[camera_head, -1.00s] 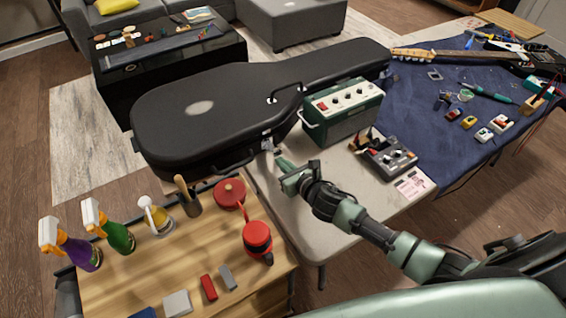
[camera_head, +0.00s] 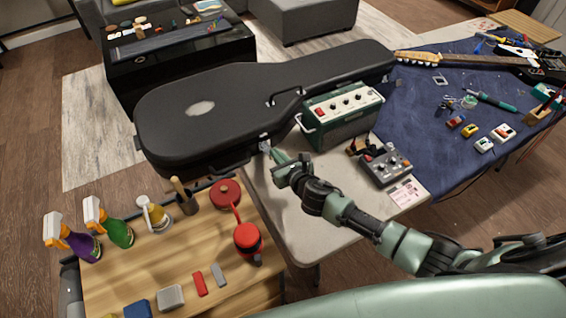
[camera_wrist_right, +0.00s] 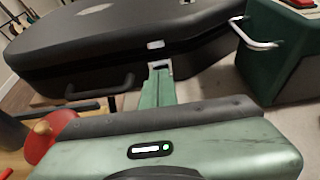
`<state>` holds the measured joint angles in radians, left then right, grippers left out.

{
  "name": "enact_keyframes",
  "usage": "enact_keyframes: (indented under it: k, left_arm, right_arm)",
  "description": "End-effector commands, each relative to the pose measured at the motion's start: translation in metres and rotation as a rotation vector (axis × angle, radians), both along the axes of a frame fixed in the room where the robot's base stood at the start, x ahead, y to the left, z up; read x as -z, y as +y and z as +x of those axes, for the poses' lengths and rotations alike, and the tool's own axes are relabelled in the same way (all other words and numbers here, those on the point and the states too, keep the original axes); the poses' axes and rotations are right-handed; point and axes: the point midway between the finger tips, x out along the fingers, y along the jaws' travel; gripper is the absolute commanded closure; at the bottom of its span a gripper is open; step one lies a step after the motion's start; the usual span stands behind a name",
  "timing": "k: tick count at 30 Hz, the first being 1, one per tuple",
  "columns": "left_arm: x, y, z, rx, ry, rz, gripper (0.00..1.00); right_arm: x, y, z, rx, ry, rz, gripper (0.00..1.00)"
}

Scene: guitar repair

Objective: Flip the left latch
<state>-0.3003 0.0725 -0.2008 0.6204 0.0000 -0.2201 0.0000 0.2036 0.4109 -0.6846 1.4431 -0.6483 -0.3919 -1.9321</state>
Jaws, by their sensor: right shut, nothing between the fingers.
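The black guitar case (camera_head: 200,108) lies closed on the pale table. A small metal latch (camera_head: 264,140) is on its near side, just right of the carrying handle (camera_head: 228,168). In the wrist view the case (camera_wrist_right: 90,40), handle (camera_wrist_right: 100,88) and a latch (camera_wrist_right: 155,44) also show. My right gripper (camera_head: 270,151) is shut and empty, its fingertips at the case's near side just below that latch; in the wrist view the tips (camera_wrist_right: 160,68) are close under it. I cannot tell whether they touch. Another metal fitting (camera_head: 137,142) shows at the case's left end. My left gripper is out of view.
A green amplifier (camera_head: 340,118) stands right of the latch, close to my right gripper. A grey pedal (camera_head: 385,165) is beside it. A wooden cart (camera_head: 120,280) with spray bottles and a red-capped tool is at front left. Bare table (camera_head: 300,225) lies below my arm.

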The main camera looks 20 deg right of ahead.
Motion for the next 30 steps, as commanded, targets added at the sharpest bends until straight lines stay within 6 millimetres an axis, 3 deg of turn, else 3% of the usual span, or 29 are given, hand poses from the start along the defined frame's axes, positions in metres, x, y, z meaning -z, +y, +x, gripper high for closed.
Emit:
enact_keyframes:
  k: [9, 30]
  left_arm:
    - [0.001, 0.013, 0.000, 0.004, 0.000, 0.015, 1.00]
    - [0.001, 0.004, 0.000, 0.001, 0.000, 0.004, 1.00]
  right_arm:
    - [0.001, 0.001, -0.001, -0.002, 0.001, 0.001, 1.00]
    - [0.001, 0.000, 0.000, -0.001, 0.001, 0.001, 1.00]
